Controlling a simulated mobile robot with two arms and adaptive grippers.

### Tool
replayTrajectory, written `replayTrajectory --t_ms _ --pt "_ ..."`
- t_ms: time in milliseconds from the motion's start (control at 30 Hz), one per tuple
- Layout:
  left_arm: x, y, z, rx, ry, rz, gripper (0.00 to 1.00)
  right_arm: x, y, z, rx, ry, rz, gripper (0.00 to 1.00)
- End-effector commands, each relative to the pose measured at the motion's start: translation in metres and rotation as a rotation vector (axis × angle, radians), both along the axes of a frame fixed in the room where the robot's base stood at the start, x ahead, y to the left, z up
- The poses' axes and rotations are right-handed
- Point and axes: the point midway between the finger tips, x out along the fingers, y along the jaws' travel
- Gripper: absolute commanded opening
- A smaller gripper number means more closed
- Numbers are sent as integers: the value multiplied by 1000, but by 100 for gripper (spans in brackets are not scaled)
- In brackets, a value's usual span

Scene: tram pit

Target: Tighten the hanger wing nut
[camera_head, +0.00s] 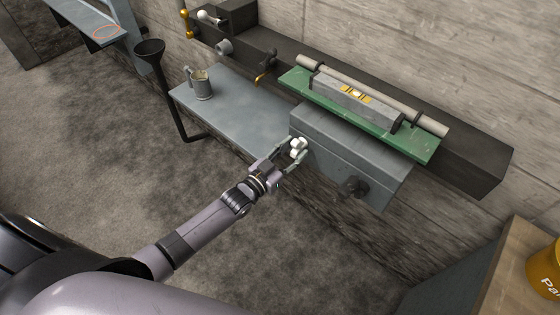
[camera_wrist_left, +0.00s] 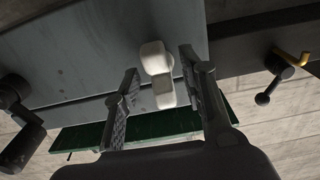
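The white wing nut (camera_head: 298,147) is on the front of the grey box (camera_head: 345,150), near its left end. It also shows in the left wrist view (camera_wrist_left: 158,73), between the two fingers. My left gripper (camera_head: 290,153) is open, with its fingertips on either side of the nut. In the wrist view the left gripper (camera_wrist_left: 160,66) shows gaps between both fingers and the nut, so I see no grip on it. My right gripper is in neither view.
A green board (camera_head: 425,150) with a spirit level (camera_head: 355,98) and a grey pipe lies above the box. A dark knob (camera_head: 352,187) sticks out of the box front. A mug (camera_head: 202,88) stands on the grey bench (camera_head: 228,115). A black funnel (camera_head: 150,50) stands left.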

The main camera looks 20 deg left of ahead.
Motion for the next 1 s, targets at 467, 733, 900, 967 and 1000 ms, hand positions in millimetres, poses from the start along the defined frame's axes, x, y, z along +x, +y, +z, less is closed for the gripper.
replayTrajectory --t_ms 467,733,900,967,1000 --pt "-88 32 -1 2 3 0 38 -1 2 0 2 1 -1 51" --pt "-102 37 0 1 1 0 38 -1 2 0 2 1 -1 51" --pt "-102 37 0 1 1 0 38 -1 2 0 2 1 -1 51" --pt "-101 37 0 1 1 0 38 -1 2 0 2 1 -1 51" --pt "-101 37 0 1 1 0 38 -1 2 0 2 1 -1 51"
